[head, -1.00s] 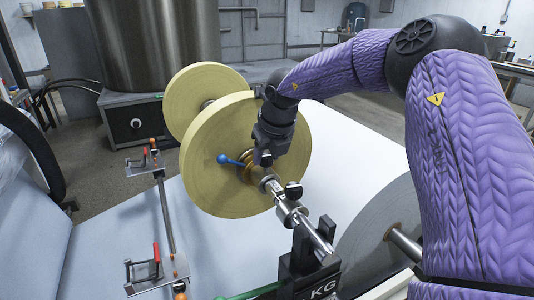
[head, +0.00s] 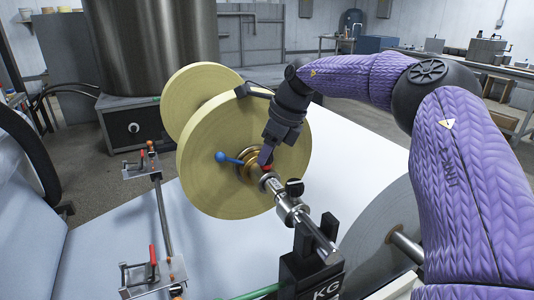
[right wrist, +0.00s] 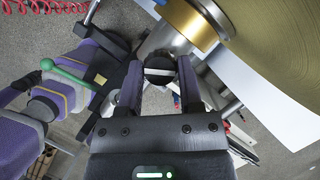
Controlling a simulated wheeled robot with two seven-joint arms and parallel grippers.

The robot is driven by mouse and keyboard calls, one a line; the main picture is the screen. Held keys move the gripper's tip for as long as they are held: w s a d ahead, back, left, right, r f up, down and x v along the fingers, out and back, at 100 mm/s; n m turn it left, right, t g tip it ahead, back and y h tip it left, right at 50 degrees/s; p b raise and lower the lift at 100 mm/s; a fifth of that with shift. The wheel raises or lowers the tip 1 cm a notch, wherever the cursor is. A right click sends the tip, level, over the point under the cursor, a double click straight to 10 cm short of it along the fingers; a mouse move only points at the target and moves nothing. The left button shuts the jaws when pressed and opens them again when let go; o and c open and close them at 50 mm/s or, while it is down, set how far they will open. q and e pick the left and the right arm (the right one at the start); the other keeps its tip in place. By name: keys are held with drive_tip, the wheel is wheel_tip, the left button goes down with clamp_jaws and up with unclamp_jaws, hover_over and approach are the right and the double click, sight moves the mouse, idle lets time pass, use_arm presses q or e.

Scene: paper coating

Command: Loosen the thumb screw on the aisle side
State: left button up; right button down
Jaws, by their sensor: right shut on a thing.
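A round black thumb screw (right wrist: 158,68) stands between the fingers of my right gripper (right wrist: 159,82) in the right wrist view. It sits on a metal collar by the brass hub of the near yellow roll. In the head view my right gripper (head: 266,158) reaches down to the shaft just in front of that roll (head: 215,165), and it hides most of the held screw. A small red part shows at its tip. Another black knob (head: 294,187) stands on the shaft, nearer the black stand. My left gripper is in neither view.
A blue-knobbed lever (head: 228,158) sticks out left of the hub, close to my gripper. The shaft (head: 318,236) runs to a black stand marked KG (head: 312,270). A grey roll (head: 378,225) is at right, and clamps with red handles (head: 152,258) are at left.

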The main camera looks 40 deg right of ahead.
drive_tip(key=n+y, duration=0.1)
drive_tip(key=n, duration=0.1)
drive_tip(key=shift+n+g, duration=0.3)
drive_tip(key=shift+n, duration=0.1)
drive_tip(key=shift+r+n+g, duration=0.1)
drive_tip(key=shift+n+g, duration=0.2)
drive_tip(key=shift+n, duration=0.5)
drive_tip(key=shift+w+d+n+g+y+p, duration=0.1)
drive_tip(key=shift+n+g+y+p, duration=0.25)
drive_tip(key=shift+n+p, duration=0.8)
drive_tip(key=shift+n+y+p, duration=0.25)
drive_tip(key=shift+n+p, duration=0.05)
drive_tip(key=shift+n, duration=0.15)
drive_tip(key=shift+c, duration=1.3)
unclamp_jaws()
